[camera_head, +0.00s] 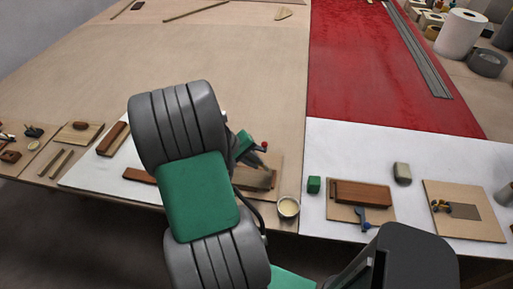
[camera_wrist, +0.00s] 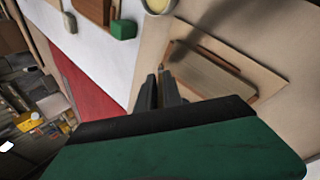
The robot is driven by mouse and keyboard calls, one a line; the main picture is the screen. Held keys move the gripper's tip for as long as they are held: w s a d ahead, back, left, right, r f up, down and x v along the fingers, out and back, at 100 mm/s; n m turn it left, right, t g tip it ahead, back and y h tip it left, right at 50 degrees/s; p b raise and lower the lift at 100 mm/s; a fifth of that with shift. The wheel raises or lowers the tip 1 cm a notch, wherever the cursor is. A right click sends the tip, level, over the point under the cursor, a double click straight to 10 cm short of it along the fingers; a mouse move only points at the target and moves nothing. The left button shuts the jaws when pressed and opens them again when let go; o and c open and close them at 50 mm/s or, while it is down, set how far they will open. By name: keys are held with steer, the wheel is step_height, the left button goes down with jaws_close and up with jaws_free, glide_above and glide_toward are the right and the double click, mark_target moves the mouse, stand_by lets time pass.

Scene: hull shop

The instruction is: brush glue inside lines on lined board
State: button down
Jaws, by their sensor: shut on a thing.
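The lined board (camera_head: 273,187) lies near the front edge of the worktop, partly behind my arm. It shows in the wrist view (camera_wrist: 270,52) with a darker brown-grey rectangle (camera_wrist: 212,75) on it. My gripper (camera_wrist: 160,90) is over the board's near side, its fingers close together. It is shut on what looks like the brush, mostly hidden; whether its tip touches the board I cannot tell. A small cup of pale glue (camera_head: 288,206) stands just right of the board; its edge shows in the wrist view (camera_wrist: 158,4).
A green block (camera_head: 314,185), a board with a brown wood block (camera_head: 363,194) and a blue clamp (camera_head: 364,220), and a pale block (camera_head: 402,173) stand to the right. Another board (camera_head: 480,226) lies further right. A red sheet (camera_head: 385,75) lies behind; the worktop beyond my arm is largely clear.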

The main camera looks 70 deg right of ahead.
steer(key=shift+s+r+p, duration=0.1)
steer(key=shift+r+p, duration=1.85)
steer(key=shift+r, duration=0.65)
